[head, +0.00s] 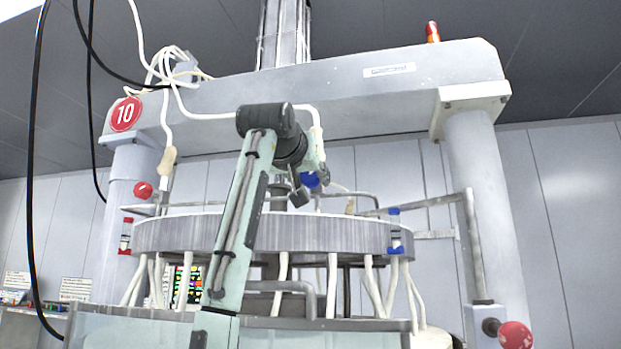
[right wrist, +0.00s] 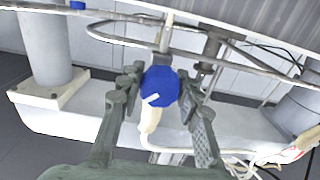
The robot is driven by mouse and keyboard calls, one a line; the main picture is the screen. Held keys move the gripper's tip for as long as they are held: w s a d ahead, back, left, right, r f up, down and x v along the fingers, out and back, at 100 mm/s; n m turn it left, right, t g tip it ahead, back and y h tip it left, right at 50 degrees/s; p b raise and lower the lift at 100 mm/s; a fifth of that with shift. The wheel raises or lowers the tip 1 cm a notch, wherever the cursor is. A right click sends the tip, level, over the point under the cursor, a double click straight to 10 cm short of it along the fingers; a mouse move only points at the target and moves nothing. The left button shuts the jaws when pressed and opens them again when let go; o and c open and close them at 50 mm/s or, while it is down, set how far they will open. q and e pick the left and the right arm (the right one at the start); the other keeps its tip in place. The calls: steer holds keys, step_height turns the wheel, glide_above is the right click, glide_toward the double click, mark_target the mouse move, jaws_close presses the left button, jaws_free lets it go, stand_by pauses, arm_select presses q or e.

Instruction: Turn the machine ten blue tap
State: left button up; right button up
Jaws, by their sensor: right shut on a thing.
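The blue tap (head: 311,180) shows at the end of my right arm, above the round grey platen ring (head: 170,235). In the right wrist view the blue tap (right wrist: 159,86) is a round knob with a small white mark, on a white pipe. My right gripper (head: 308,188) is shut on it; its two fingers stand on either side of the knob in the right wrist view (right wrist: 161,90). My left gripper is not in view.
Metal rails (head: 425,202) and white hoses (head: 282,270) surround the ring. Other valves have blue (head: 395,250) and red (head: 143,190) parts. A large red knob (head: 515,336) is at lower right. Two thick columns (head: 485,190) carry the overhead beam (head: 300,98). Black cables hang at left.

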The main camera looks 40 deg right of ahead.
steer(key=m, duration=0.5)
steer(key=o, duration=1.2)
steer(key=shift+a, duration=0.1)
steer(key=v, duration=1.2)
steer(key=shift+s, duration=0.1)
